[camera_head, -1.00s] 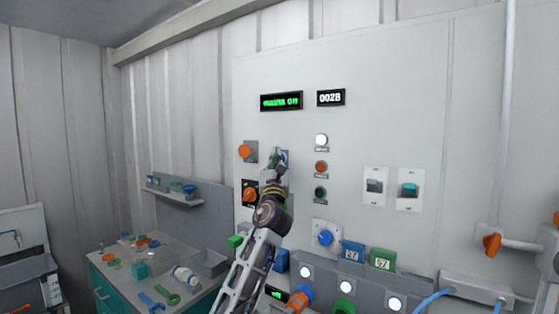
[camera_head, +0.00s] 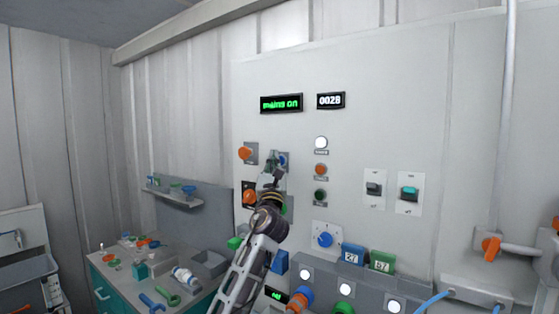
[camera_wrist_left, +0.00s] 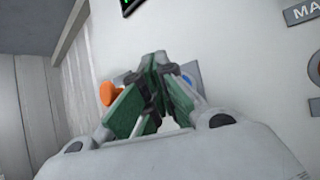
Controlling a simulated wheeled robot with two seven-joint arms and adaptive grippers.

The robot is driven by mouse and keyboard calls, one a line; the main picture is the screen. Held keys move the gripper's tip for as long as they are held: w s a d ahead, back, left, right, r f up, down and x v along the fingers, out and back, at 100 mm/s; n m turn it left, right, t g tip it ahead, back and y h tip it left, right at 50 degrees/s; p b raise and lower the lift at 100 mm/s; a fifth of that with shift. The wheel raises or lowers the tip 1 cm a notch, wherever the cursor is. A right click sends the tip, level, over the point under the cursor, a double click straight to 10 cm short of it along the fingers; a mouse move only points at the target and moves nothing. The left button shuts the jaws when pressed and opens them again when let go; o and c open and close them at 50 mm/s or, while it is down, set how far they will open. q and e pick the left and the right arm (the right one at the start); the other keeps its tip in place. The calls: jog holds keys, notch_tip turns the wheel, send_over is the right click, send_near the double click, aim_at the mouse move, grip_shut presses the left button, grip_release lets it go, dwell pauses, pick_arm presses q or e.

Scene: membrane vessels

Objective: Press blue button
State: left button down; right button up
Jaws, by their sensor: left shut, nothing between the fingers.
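The blue button (camera_head: 282,159) is on the upper left of the white panel, right of an orange knob (camera_head: 245,152). My left gripper partly covers it in the head view; a blue edge of it also shows in the left wrist view (camera_wrist_left: 187,79). My left gripper (camera_head: 271,158) is shut and empty, its green-padded fingertips (camera_wrist_left: 158,60) pointing at the panel just left of the button. I cannot tell whether the tips touch the panel. My right gripper is out of view.
A display (camera_head: 281,103) reads "mains on". Below the button is another orange knob (camera_head: 250,197); to the right are a white lamp (camera_head: 321,143) and two switches (camera_head: 374,189). A cluttered workbench (camera_head: 129,279) stands at the lower left.

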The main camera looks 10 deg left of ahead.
pick_arm(q)
jog(key=shift+s, duration=0.15)
dwell(0.3)
jog(key=shift+s+a+p, duration=0.3)
jog(key=shift+s+p, duration=0.2)
jog(key=shift+s, duration=0.3)
jog(key=shift+s+a+p, duration=0.3)
jog(key=shift+s+p, duration=0.25)
jog(key=shift+s, duration=0.2)
jog(key=shift+s+a+p, duration=0.3)
jog(key=shift+s+p, duration=0.2)
jog(key=shift+s, duration=0.3)
